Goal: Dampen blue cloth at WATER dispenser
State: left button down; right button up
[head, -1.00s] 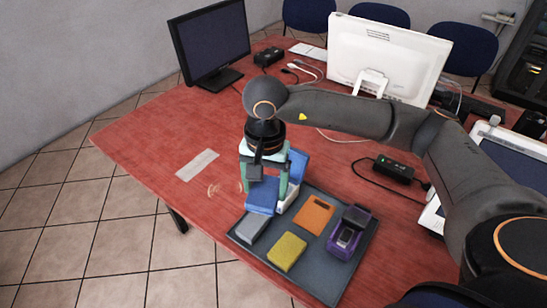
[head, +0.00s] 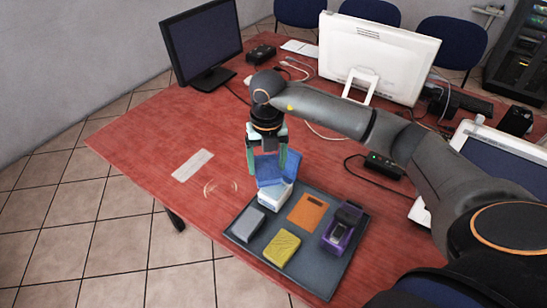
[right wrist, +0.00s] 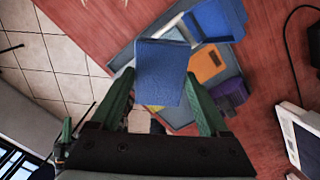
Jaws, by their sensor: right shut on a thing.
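My right gripper (head: 267,160) is shut on the blue cloth (right wrist: 162,70), which sticks out flat between its green fingers in the right wrist view. In the head view the cloth (head: 267,170) is at the dispenser, a white box (head: 273,196) with a blue upright panel (head: 291,166) at the tray's far left corner. Whether the cloth touches the dispenser I cannot tell. No lettering is readable on it. A small green part (right wrist: 66,133) at the lower left of the right wrist view looks like my left gripper; its jaws cannot be made out.
The dark tray (head: 318,272) also holds a grey block (head: 248,224), a yellow sponge (head: 282,248), an orange piece (head: 308,210) and a purple holder (head: 340,232). A black adapter (head: 384,165) with cables lies to the right. Monitors (head: 203,42) stand behind. The red table's left side is mostly clear.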

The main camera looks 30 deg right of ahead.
aim_at(274, 160)
jog(key=m, duration=0.1)
jog(key=d+m, duration=0.1)
jog(key=m, duration=0.2)
jog(key=shift+w+d+f+m, duration=0.15)
jog(key=shift+w+f+m, duration=0.1)
jog(key=shift+f+m, duration=0.15)
jog(key=m, duration=0.2)
jog(key=d+m, duration=0.1)
jog(key=m, duration=0.1)
jog(key=shift+w+f, duration=0.15)
jog(key=shift+f, duration=0.2)
notch_tip(274, 160, down, 6)
jog(key=b, duration=0.4)
jog(key=shift+f+b, duration=0.45)
jog(key=shift+b, duration=0.1)
jog(key=shift+f, duration=0.1)
dwell(0.9)
notch_tip(274, 160, up, 7)
jog(key=p, duration=0.6)
jog(key=shift+d, duration=0.1)
